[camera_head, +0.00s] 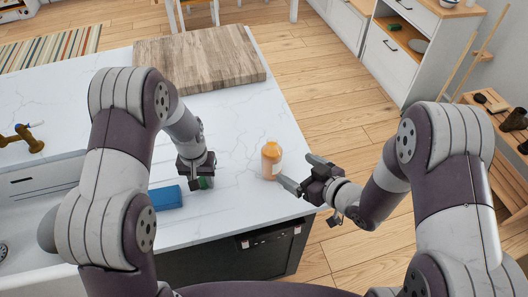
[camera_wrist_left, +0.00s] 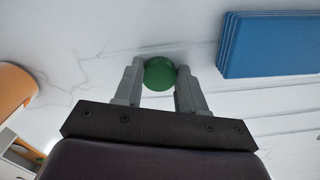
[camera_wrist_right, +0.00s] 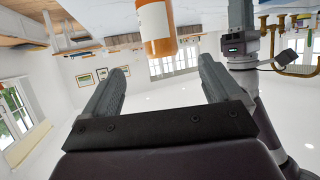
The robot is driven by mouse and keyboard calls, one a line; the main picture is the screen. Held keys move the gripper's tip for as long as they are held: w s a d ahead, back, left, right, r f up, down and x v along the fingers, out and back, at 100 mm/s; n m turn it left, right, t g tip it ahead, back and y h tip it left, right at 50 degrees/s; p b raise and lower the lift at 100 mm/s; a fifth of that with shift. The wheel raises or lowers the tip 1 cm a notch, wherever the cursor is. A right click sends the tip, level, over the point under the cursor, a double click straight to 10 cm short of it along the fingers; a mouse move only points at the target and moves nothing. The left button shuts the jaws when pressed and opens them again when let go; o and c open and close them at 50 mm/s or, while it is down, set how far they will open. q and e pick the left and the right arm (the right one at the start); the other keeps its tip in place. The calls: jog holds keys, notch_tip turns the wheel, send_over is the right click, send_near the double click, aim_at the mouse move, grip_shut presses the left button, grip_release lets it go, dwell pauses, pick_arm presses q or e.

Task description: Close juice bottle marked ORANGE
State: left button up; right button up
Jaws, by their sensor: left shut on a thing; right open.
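An orange juice bottle (camera_head: 271,160) with a pale label stands upright on the white counter, near its right edge. Its top looks orange, with no green cap on it. The bottle also shows at the left of the left wrist view (camera_wrist_left: 14,90) and at the top of the right wrist view (camera_wrist_right: 157,25). My left gripper (camera_head: 203,182) is shut on a green cap (camera_wrist_left: 160,73), to the left of the bottle. My right gripper (camera_head: 303,172) is open and empty, just right of the bottle with its fingers pointing toward it. The label's wording is not readable.
A blue block (camera_head: 166,198) lies on the counter (camera_head: 236,215) beside my left gripper. A wooden cutting board (camera_head: 200,60) lies at the back. A sink and a gold faucet (camera_head: 28,140) are at the left. The counter between the cap and the bottle is clear.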

aim_at(279, 159)
pick_arm(q)
jog(key=shift+s+d+r, duration=0.15)
jog(key=shift+r+p, duration=0.5)
jog(key=shift+p, duration=0.05)
pick_arm(e)
jog(key=x, duration=0.6)
jog(key=shift+w+a+f, duration=0.1)
jog(key=shift+w, duration=0.05)
pick_arm(q)
jog(key=shift+r, duration=0.2)
pick_arm(e)
jog(key=shift+w+a, duration=0.2)
jog(key=shift+a, duration=0.05)
pick_arm(q)
jog(key=shift+r+p, duration=0.6)
jog(key=shift+p, duration=0.2)
pick_arm(e)
jog(key=x, duration=0.4)
jog(key=shift+w+a+f, duration=0.15)
jog(key=shift+w+f, duration=0.1)
jog(key=shift+f, duration=0.05)
jog(key=shift+s, duration=0.1)
